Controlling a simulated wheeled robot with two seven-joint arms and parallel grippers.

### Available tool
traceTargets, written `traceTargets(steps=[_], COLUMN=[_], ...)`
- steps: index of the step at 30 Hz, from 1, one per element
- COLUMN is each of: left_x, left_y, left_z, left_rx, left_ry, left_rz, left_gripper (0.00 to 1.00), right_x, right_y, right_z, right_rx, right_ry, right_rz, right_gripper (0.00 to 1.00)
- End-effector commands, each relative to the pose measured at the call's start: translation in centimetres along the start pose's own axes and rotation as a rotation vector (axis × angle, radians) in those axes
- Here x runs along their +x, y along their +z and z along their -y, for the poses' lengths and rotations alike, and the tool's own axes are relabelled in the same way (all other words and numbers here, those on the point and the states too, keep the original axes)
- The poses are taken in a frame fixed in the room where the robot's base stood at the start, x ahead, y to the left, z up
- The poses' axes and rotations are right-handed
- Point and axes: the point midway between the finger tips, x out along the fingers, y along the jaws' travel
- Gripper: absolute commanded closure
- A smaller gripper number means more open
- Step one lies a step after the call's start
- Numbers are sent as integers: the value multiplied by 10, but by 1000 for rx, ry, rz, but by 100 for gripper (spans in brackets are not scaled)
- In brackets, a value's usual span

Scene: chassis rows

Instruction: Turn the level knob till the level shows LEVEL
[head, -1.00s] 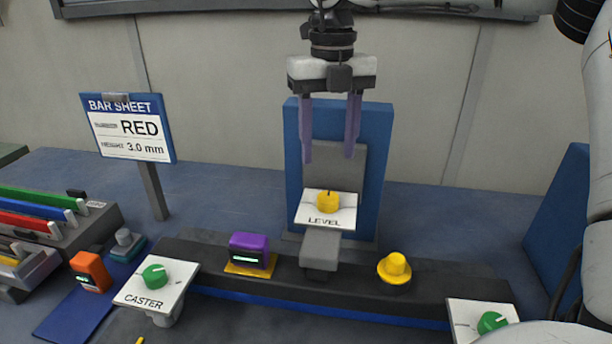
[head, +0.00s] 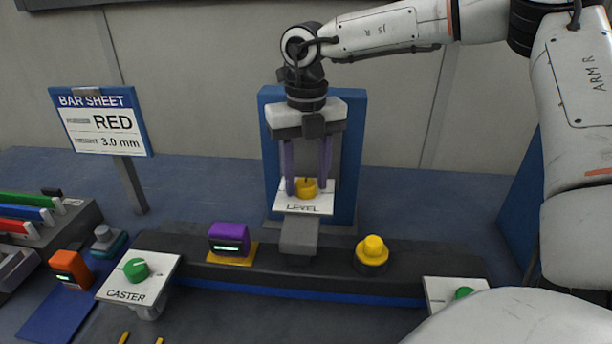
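The level knob is a small yellow knob (head: 306,189) on a tilted white plate marked LEVEL (head: 302,207), in front of a blue upright panel. My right gripper (head: 307,190) points down over the plate. Its two purple fingers stand apart on either side of the knob, with their tips at about the knob's height. I cannot tell whether they touch it. A purple device with a small lit display (head: 229,239) sits on a yellow base left of the plate; its text is too small to read. My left gripper is not in view.
A CASTER plate with a green knob (head: 136,269) stands at front left, another green knob (head: 464,293) at front right. A yellow button (head: 372,248) is right of the level plate. A bar sheet sign (head: 104,122), an orange device (head: 70,268) and colored bars (head: 24,212) are left.

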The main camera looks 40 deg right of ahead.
Motion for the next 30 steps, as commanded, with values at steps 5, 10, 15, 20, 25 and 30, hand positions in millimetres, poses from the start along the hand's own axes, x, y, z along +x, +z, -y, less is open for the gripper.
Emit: traceTargets(steps=[5, 10, 15, 20, 25, 30], left_x=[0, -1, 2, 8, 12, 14], left_y=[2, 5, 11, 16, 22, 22], left_z=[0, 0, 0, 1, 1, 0], left_rx=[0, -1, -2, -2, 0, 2], left_ry=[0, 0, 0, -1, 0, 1], left_rz=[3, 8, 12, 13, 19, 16], left_gripper=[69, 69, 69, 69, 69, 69], right_x=[0, 0, 0, 1, 1, 0], right_y=[0, 0, 0, 0, 0, 1], right_z=[0, 0, 0, 1, 1, 1], right_rx=[0, -8, -58, -152, -272, -381], right_ry=[0, -1, -2, -3, -2, -1], right_rz=[0, 1, 2, 2, 2, 1], right_gripper=[90, 90, 90, 90, 90, 90])
